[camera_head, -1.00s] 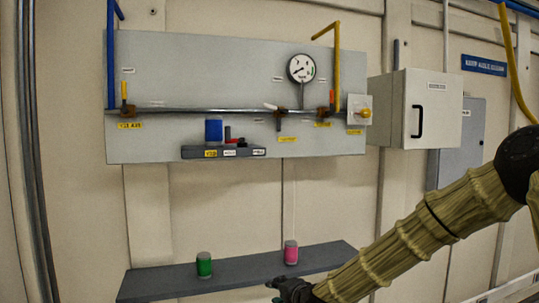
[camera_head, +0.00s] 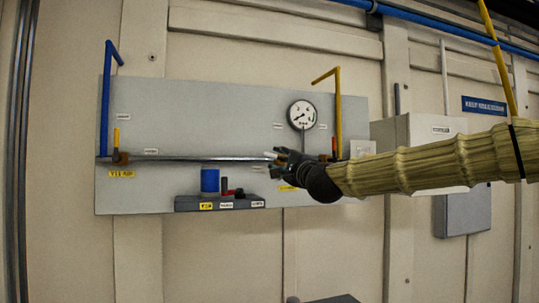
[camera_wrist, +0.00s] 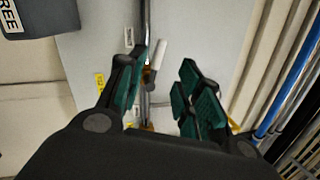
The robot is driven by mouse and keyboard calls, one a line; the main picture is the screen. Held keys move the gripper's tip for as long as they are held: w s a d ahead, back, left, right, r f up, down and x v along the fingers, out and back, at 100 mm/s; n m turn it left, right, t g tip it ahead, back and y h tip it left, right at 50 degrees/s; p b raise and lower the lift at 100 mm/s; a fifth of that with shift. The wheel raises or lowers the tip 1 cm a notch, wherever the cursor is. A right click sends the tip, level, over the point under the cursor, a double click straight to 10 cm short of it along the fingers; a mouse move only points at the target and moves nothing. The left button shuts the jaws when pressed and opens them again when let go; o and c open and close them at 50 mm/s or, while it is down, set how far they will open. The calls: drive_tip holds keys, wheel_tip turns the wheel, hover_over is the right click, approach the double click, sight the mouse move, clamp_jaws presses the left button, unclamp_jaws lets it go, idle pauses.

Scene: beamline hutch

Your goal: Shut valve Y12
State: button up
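A grey wall panel (camera_head: 240,110) carries a horizontal metal pipe (camera_head: 190,158) with several small valves. The left valve (camera_head: 118,157) has an upright yellow handle, and the right valve has an upright orange-red handle (camera_head: 334,147). Between them is a valve with a white handle (camera_head: 272,155), lying nearly along the pipe. My gripper (camera_head: 279,166) is at this middle valve and hides its body. In the wrist view my open gripper (camera_wrist: 163,65) has the white handle (camera_wrist: 158,52) between its fingers, with gaps visible. I cannot read which label says Y12.
A round gauge (camera_head: 302,115) sits just above my gripper. A grey cabinet (camera_head: 432,127) stands out right, behind my arm. Blue and yellow pipes rise from the panel.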

sight(270, 156)
drive_tip(key=p+x, duration=0.3)
drive_tip(key=x, duration=0.5)
drive_tip(key=shift+p, duration=0.4)
drive_tip(key=shift+w+a, duration=0.3)
drive_tip(key=shift+w, duration=0.35)
drive_tip(key=shift+r, duration=0.1)
clamp_jaws()
